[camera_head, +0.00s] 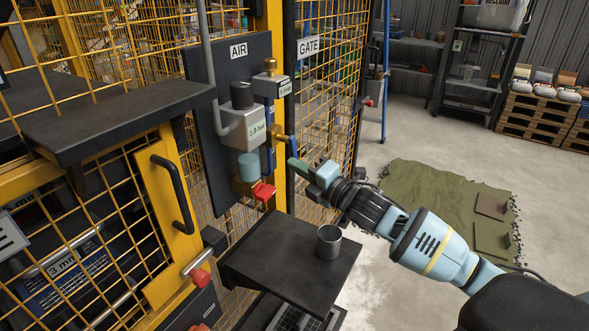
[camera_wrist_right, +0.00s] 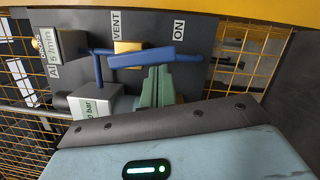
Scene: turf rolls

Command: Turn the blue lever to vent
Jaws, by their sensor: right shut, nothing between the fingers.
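The blue lever (camera_wrist_right: 155,57) shows in the right wrist view as a bar lying nearly level, from the brass valve (camera_wrist_right: 127,46) to the right, below the ON label (camera_wrist_right: 179,29). The VENT label (camera_wrist_right: 116,23) is above the brass valve. My right gripper (camera_wrist_right: 157,82) is shut, its green fingers together and empty just below the middle of the lever. I cannot tell whether they touch it. In the head view my right gripper (camera_head: 294,164) is at the panel's right side, by the valve (camera_head: 278,134). My left gripper is not in view.
The dark AIR panel (camera_head: 203,88) carries a grey regulator (camera_head: 243,125) and a red part (camera_head: 263,191) below it. Yellow mesh fencing (camera_head: 325,90) stands behind.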

